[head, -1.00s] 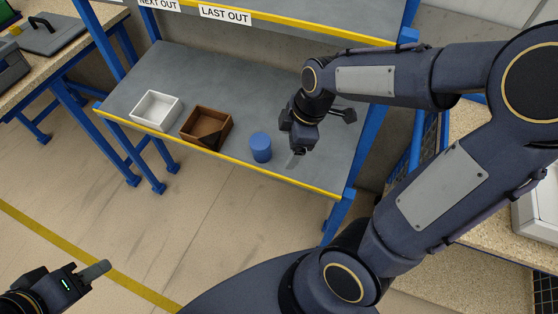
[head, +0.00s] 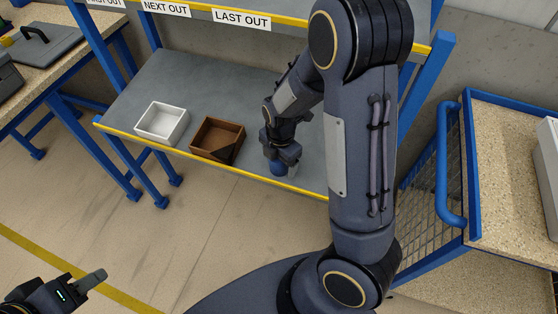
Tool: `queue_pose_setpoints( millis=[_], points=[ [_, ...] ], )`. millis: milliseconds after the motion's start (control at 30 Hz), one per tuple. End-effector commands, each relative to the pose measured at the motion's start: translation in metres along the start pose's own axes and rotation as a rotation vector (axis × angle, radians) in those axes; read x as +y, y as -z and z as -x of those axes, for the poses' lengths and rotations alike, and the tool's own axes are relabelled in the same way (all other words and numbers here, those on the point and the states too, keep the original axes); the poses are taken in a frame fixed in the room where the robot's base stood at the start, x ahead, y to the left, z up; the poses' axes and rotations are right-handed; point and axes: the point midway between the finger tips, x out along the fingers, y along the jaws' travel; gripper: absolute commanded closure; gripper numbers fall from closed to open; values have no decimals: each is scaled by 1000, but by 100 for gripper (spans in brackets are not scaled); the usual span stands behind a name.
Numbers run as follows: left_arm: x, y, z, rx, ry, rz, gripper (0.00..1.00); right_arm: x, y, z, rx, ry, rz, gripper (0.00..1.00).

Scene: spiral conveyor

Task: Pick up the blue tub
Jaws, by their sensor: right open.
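The blue tub (head: 278,169) stands on the grey lower shelf (head: 190,78) near its yellow front edge. Its upper part is hidden by my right gripper (head: 281,163). My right gripper points down at the tub, with a finger showing on its right side. The jaws are open, and I cannot tell whether they touch the tub. My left gripper (head: 98,277) is at the lower left, over the floor and away from the shelf; the gap between its fingers is not clear.
A brown wooden box (head: 217,139) and a white box (head: 161,123) stand left of the tub on the shelf. A blue-railed cart (head: 447,165) is on the right. A workbench (head: 75,55) is at the upper left. Blue posts bound the shelf.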

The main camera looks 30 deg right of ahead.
Motion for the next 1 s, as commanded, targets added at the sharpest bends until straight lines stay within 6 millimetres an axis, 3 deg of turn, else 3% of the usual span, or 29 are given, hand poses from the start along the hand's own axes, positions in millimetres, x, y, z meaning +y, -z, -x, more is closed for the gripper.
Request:
queue_pose_setpoints(
  millis=[267,667,1000],
  points=[
    [0,0,0,0,0,0,64,0,0,-3,0,0,1,22],
    [0,0,0,0,0,0,64,0,0,-2,0,0,0,74],
    [0,0,1,0,0,0,64,1,0,2,1,-3,0,75]
  ],
)
